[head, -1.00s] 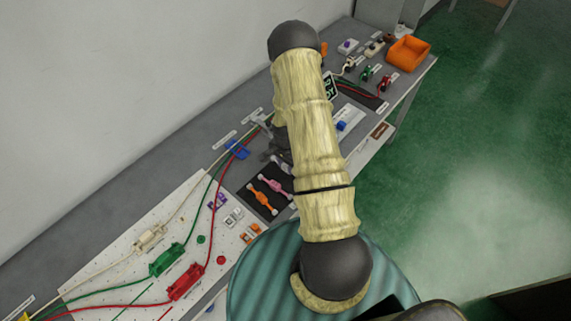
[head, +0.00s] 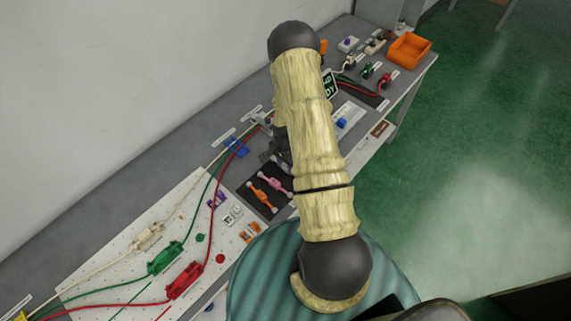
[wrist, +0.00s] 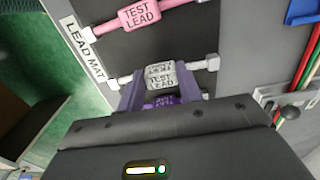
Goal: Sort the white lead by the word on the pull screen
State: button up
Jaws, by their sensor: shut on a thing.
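A white test lead (wrist: 160,75), lettered TEST LEAD, lies across the dark lead mat (wrist: 120,52) in the wrist view. My gripper (wrist: 160,82) is shut on its middle block, with a finger on each side. A purple lettered piece (wrist: 160,101) shows between the fingers, partly hidden by the gripper body. A pink test lead (wrist: 147,13) lies farther up the mat. In the head view my arm hides the gripper and the white lead. Orange (head: 263,198) and pink (head: 275,181) leads show on the mat. A small dark screen (head: 330,84) is partly covered; I cannot read its full word.
An orange bin (head: 408,50) stands at the bench's far end. Red (head: 385,80) and green (head: 366,71) clips stand near it. A pegboard (head: 120,240) carries white, green and red blocks with cables. A black-knobbed lever (wrist: 290,112) is right of the gripper.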

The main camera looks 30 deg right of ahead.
jog(key=shift+f+b, duration=0.55)
jog(key=shift+f, duration=0.05)
dwell(0.3)
jog(key=o, duration=1.6)
jog(key=shift+r, duration=0.1)
jog(key=shift+r+p, duration=2.2)
jog(key=shift+r, duration=1.25)
